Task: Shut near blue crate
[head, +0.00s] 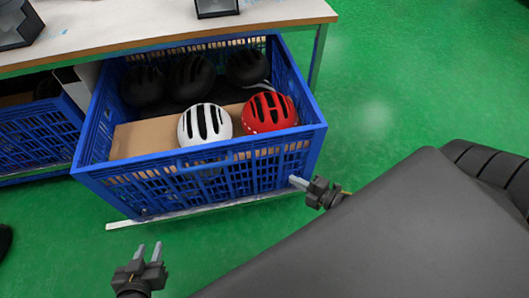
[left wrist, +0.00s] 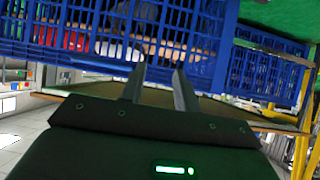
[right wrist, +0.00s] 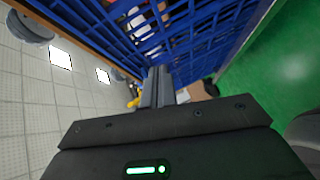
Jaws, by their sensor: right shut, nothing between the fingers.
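The near blue crate (head: 210,170) sticks out from under the table and holds a white helmet (head: 204,123), a red helmet (head: 269,112) and several black helmets. My right gripper (head: 298,182) is shut and empty, close to the crate's front wall near its right corner; I cannot tell whether it touches. The crate's lattice fills the top of the right wrist view (right wrist: 150,25). My left gripper (head: 149,250) is open and empty, in front of and below the crate's front left. In the left wrist view the crate wall (left wrist: 215,50) lies beyond its two spread fingers.
The wooden table (head: 110,25) stands behind and above the crate. A second blue crate (head: 38,140) is under it at the left. A pale board (head: 215,203) runs below the near crate. Green floor (head: 400,90) is clear at the right.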

